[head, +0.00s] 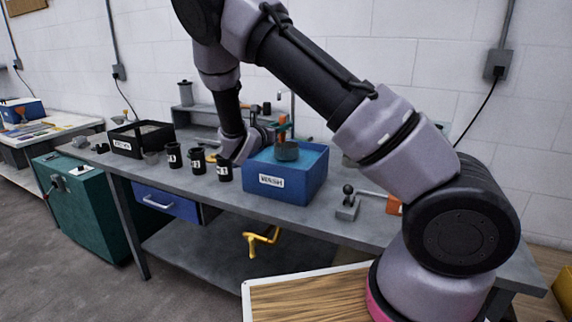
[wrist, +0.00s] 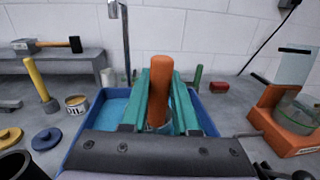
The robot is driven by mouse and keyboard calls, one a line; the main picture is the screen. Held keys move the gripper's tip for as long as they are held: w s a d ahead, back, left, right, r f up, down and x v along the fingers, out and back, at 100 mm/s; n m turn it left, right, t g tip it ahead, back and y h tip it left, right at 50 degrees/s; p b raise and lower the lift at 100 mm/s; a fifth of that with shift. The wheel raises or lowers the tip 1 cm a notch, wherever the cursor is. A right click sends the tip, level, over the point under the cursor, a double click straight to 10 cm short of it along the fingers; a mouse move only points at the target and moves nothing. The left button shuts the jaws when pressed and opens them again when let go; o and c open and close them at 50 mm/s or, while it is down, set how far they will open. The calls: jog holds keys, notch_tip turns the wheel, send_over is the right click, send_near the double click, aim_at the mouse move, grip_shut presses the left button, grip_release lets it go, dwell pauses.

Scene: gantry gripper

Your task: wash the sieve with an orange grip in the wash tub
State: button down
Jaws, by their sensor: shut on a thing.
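The sieve (head: 287,151) has a dark round body and an upright orange grip, and it is at the blue wash tub. In the wrist view the orange grip (wrist: 160,68) stands between the two green fingers of my gripper (wrist: 160,95), which is shut on it. The wash tub (head: 290,190) is a blue box with a white label on its front and light blue water inside. The sieve body shows over the water in the head view; I cannot tell how deep it sits. In the wrist view the tub wall (wrist: 82,130) shows, and the sieve body is mostly hidden.
Several black labelled cups (head: 197,160) stand left of the tub, with a black bin (head: 140,138) further left. A small grey block with a knob (head: 347,205) is to the right. In the wrist view an oil tin (wrist: 76,105) and an orange device (wrist: 285,130) flank the tub.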

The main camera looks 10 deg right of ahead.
jog(key=shift+r, duration=3.6)
